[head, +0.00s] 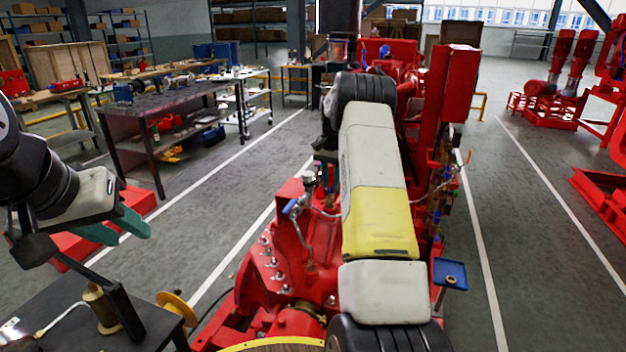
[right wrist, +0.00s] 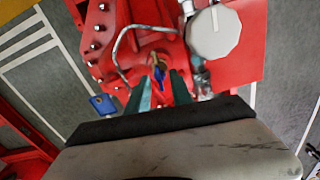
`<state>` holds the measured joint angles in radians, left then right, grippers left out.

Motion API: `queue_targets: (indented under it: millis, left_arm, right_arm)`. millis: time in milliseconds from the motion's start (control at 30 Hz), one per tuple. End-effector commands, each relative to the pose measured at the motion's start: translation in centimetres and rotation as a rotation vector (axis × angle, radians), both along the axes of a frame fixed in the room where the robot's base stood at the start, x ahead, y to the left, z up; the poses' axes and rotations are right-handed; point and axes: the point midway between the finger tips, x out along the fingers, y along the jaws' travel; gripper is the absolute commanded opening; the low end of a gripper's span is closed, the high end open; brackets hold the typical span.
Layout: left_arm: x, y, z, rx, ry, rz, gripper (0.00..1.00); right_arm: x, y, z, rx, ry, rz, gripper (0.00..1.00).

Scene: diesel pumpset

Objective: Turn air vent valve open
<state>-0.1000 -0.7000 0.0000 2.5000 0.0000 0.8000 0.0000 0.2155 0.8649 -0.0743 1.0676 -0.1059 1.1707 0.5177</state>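A small blue valve handle (right wrist: 159,78) with a yellow part sits on the red pump casing in the right wrist view; I take it to be the air vent valve. My right gripper (right wrist: 163,88) points down at it. Its two teal fingers stand apart on either side of the handle; I cannot tell whether they touch it. In the head view the right fingers (head: 326,156) are mostly hidden by my forearm, and this handle is not clearly visible. My left gripper (head: 130,232) is open and empty at the left, away from the pump.
A round gauge (right wrist: 214,32) and curved pipe (right wrist: 122,45) lie close to the right fingers. Another blue handle (head: 290,206) is beside the gauge in the head view. A workbench (head: 170,97) stands at the left.

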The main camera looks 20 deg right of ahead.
Motion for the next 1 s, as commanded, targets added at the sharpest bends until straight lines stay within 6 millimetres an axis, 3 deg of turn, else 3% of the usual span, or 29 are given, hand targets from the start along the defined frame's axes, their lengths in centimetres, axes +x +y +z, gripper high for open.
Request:
queue_targets:
  millis: [233, 633, 1000]
  left_arm:
    - [0.0, 0.0, 0.0, 0.000, 0.000, 0.000, 0.36]
    - [0.0, 0.0, 0.0, 0.000, 0.000, 0.000, 0.36]
    - [0.0, 0.0, 0.0, 0.000, 0.000, 0.000, 0.36]
  right_arm:
    - [0.1, 0.0, 1.0, -0.001, -0.003, 0.000, 0.27]
    - [0.1, 0.0, 7.0, -0.001, -0.001, 0.000, 0.27]
    - [0.0, 0.0, 7.8, 0.000, 0.000, 0.000, 0.27]
